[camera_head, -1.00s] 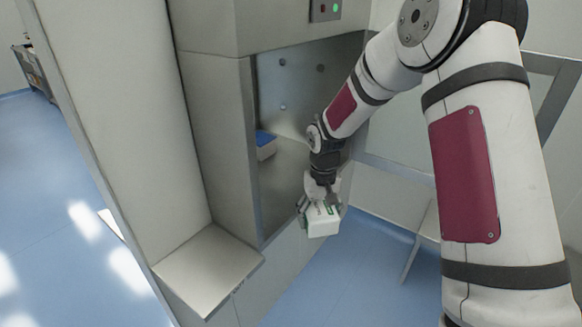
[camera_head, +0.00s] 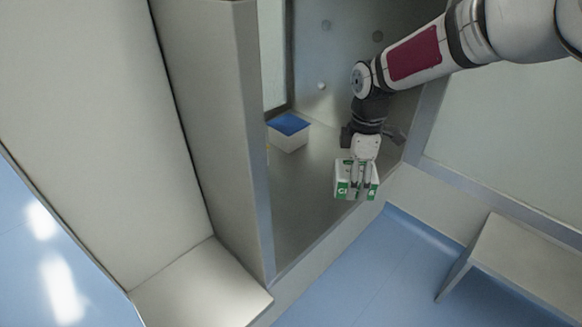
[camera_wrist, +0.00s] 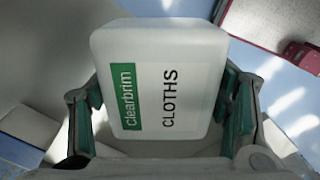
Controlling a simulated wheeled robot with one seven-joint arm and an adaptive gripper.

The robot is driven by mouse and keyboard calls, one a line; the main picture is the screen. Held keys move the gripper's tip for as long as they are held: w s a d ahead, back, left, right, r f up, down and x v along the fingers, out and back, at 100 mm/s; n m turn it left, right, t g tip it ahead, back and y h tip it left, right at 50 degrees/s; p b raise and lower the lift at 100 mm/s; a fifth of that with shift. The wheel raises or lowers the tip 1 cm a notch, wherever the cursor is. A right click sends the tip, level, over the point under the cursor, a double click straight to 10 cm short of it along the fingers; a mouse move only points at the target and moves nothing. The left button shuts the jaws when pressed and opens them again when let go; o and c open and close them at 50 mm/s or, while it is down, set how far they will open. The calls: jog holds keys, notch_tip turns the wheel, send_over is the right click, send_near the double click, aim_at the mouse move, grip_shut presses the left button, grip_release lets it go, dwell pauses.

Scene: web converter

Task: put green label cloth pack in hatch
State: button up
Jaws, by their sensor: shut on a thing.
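The green label cloth pack (camera_head: 343,184) is a white box with green label patches. In the wrist view the pack (camera_wrist: 170,85) shows a green "Clearbrim" strip and the word "CLOTHS". My gripper (camera_head: 358,180) is shut on it, with one finger on each side. The hatch (camera_head: 320,185) is an open metal-walled recess with a flat floor. My gripper and the pack are at the right part of its opening, near the front edge. I cannot tell whether the pack is over the floor or just outside, and it appears held above it.
A white box with a blue top (camera_head: 289,132) sits on the hatch floor at the back left. A grey post (camera_head: 225,130) bounds the opening on the left. A pale ledge (camera_head: 205,290) juts out at lower left. A bench (camera_head: 500,260) stands at right. The middle of the hatch floor is clear.

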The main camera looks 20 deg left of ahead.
aim_at(282, 212)
jog(key=s+a+r+n+b, duration=0.1)
jog(key=s+a+n+b, duration=0.15)
jog(key=a+n, duration=0.45)
jog(key=s+a+r+n+b, duration=0.1)
jog(key=s+a+n, duration=0.3)
jog(key=a+n, duration=0.35)
jog(key=f, duration=0.6)
jog(key=a+f+p, duration=0.1)
jog(key=f, duration=0.2)
jog(key=shift+s+f, duration=0.3)
jog(key=shift+s, duration=0.05)
jog(key=shift+f, duration=0.2)
jog(key=o, duration=1.4)
jog(key=shift+r, duration=0.1)
notch_tip(282, 212, up, 12)
jog(key=shift+r+b, duration=0.1)
jog(key=shift+b, duration=0.25)
